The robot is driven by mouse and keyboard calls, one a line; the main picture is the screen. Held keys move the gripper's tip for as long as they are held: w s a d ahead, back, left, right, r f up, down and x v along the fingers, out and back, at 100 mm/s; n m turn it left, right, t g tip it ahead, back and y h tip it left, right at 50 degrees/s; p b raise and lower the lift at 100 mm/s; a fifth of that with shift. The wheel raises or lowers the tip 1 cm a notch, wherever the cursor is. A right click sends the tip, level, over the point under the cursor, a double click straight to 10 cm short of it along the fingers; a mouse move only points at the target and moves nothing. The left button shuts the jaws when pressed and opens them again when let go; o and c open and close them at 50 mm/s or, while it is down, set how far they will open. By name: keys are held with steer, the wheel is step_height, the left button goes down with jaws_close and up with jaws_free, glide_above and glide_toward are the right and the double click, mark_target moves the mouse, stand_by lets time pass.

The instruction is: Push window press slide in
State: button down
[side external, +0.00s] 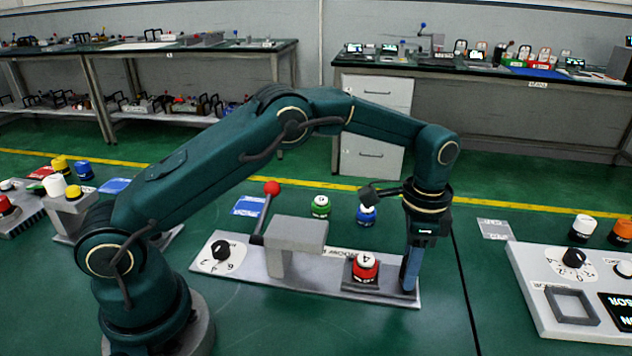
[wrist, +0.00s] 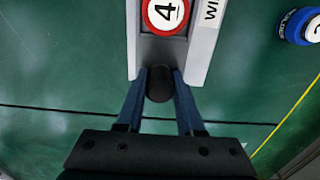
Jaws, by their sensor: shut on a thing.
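The grey window press panel (side external: 330,283) lies on the green floor. A red and white piece marked 4 (side external: 366,268) sits in a dark square recess near the panel's right end; the wrist view also shows this piece (wrist: 166,12), beside a label partly reading "WI". My gripper (side external: 410,280) points down at the panel's right end. In the wrist view, my gripper (wrist: 160,88) has its blue fingers closed around a dark rounded handle (wrist: 160,84) at the panel's end. The handle is hidden behind the fingers in the side view.
A grey raised block (side external: 296,233), a red-knobbed lever (side external: 272,188) and a dial (side external: 221,250) stand on the same panel. Green (side external: 320,207) and blue (side external: 366,214) pieces stand behind it. Another panel (side external: 570,290) lies to the right, with bare floor between.

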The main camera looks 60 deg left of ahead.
mark_target(351, 272)
steer(key=shift+r, duration=0.1)
stand_by(0.7)
steer(key=shift+s+a, duration=0.55)
steer(key=shift+a, duration=0.15)
steer(key=shift+s+a, duration=2.7)
steer(key=shift+a, duration=0.05)
steer(key=c, duration=0.5)
jaws_free()
steer(key=shift+d, duration=0.1)
steer(key=shift+r, duration=2.5)
